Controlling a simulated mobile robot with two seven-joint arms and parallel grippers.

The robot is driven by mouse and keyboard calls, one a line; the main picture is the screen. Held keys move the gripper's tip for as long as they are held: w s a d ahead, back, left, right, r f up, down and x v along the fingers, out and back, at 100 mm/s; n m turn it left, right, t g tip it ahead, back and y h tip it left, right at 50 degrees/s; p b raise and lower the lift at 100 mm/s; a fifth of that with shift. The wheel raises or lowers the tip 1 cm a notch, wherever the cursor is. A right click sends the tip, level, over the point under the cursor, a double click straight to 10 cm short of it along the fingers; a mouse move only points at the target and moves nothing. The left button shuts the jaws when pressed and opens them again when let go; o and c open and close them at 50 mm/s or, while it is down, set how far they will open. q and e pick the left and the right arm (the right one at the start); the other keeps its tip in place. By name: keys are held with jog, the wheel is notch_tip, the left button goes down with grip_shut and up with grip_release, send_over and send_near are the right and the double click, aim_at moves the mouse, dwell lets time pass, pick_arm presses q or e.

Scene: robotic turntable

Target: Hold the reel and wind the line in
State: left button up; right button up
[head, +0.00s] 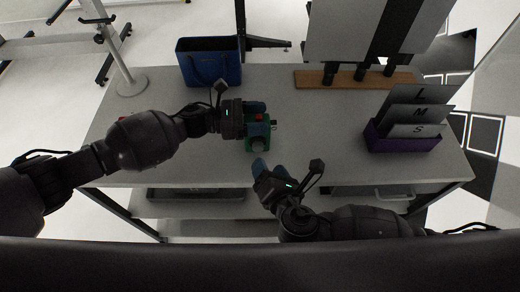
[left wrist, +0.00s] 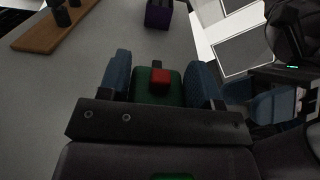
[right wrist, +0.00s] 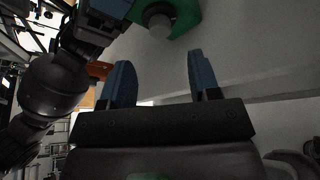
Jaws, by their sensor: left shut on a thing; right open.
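The reel is a green block with a red part on top (head: 259,117) and a grey round knob (head: 259,144) on its near side. It stands on the grey table near the middle. My left gripper (head: 256,117) is shut on the reel from the left; in the left wrist view the green body (left wrist: 145,88) sits between the blue fingers. My right gripper (head: 260,170) is open and empty at the table's front edge, just in front of the knob. The right wrist view shows the green reel (right wrist: 185,15) and knob (right wrist: 159,25) beyond the fingers. No line is clearly visible.
A blue bag (head: 208,68) stands at the back left. A wooden board (head: 315,78) with dark pegs lies at the back. A purple holder (head: 384,143) with L, M and S cards stands at the right. The table (head: 325,125) is clear between reel and holder.

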aim_at(259, 149)
jog(key=x, duration=0.7)
jog(key=shift+w+a+f, duration=0.1)
jog(key=shift+w, duration=0.1)
jog(key=c, duration=0.9)
jog(key=n+h, duration=0.1)
jog(key=n, duration=0.2)
jog(key=shift+a+h, duration=0.15)
jog(key=shift+h, duration=0.25)
jog(key=shift+n+h, duration=0.8)
jog(key=shift+n, duration=0.3)
jog(key=shift+g, duration=0.3)
